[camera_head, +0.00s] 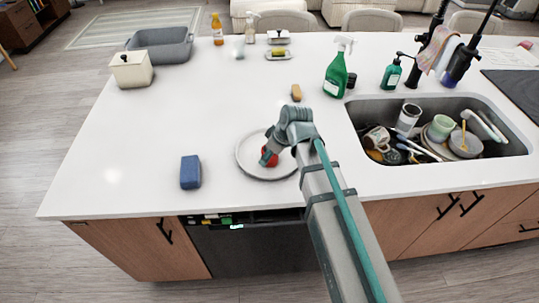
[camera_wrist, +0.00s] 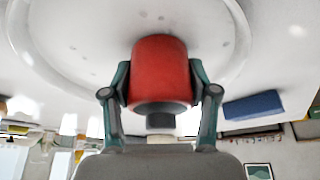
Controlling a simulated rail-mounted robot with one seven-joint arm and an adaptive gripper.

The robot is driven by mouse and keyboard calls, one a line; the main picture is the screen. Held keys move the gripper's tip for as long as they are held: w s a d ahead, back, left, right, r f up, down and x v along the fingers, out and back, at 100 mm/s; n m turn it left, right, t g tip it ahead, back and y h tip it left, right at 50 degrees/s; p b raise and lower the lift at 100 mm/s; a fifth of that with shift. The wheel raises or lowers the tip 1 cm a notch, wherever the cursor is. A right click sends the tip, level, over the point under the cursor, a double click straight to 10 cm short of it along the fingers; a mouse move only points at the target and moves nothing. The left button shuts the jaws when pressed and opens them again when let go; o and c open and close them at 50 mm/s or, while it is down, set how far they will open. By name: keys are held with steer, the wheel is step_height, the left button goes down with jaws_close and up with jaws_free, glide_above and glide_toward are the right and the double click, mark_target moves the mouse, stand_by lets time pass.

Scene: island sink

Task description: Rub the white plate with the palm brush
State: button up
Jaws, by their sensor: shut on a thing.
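The white plate (camera_head: 247,168) lies on the white counter near its front edge, left of the sink. Several small grey spots show on the plate (camera_wrist: 85,65) in the wrist view. My gripper (camera_head: 268,156) is over the plate, shut on the red palm brush (camera_head: 270,160). In the wrist view the brush (camera_wrist: 160,72) sits between the two fingers of my gripper (camera_wrist: 160,95), with its far end towards the plate. Whether the bristles touch the plate is hidden.
A blue sponge (camera_head: 190,172) lies left of the plate. A small tan brush (camera_head: 296,92) lies behind it. A green spray bottle (camera_head: 336,70) stands back right, beside the sink (camera_head: 480,100) full of dishes. The counter's left side is mostly clear.

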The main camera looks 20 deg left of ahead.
mark_target(265, 141)
steer(key=shift+w+a, duration=0.5)
steer(key=shift+w, duration=0.9)
steer(key=shift+w+a, duration=0.45)
steer(key=shift+w, duration=0.9)
steer(key=shift+w+a, duration=0.5)
steer(key=shift+w, duration=0.9)
step_height(265, 141, up, 6)
steer(key=shift+s+d+f+p, duration=0.1)
steer(key=shift+s+p, duration=0.05)
steer(key=shift+p, duration=0.7)
step_height(265, 141, up, 4)
steer(key=shift+r+p, duration=0.1)
steer(key=shift+p, duration=1)
